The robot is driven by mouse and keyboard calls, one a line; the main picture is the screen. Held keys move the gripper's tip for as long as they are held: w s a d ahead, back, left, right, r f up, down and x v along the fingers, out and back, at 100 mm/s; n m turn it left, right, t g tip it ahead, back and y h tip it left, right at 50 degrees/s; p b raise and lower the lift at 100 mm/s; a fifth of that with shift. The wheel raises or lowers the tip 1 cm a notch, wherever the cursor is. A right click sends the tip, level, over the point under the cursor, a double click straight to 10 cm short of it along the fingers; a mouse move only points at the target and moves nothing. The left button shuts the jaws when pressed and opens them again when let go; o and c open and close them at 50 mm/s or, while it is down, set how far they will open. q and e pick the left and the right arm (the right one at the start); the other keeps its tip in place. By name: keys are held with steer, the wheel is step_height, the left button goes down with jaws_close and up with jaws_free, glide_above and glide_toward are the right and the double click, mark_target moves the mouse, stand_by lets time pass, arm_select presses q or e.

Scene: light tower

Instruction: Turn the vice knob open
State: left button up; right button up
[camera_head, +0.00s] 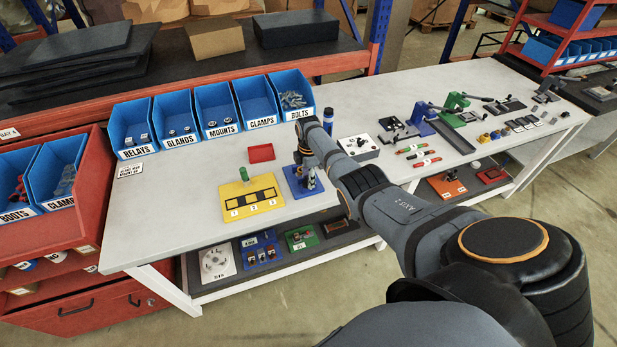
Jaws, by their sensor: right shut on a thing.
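A small vice stands on a blue base plate (291,187) at the front middle of the white table. My right gripper (309,176) reaches down over this plate and is shut on a small part there, which I take to be the vice knob. The gripper and wrist cover most of the vice, so the knob itself and how far it is turned cannot be made out. My left gripper is not in view.
A yellow plate (234,212) with numbered slots and a green peg (244,174) lies left of the vice. A red tray (261,153) lies behind. Labelled blue bins (219,130) line the back edge. Clamps and switches stand to the right.

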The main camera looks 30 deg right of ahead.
steer(key=o, duration=1.1)
steer(key=shift+o, duration=0.2)
step_height(320, 180, up, 12)
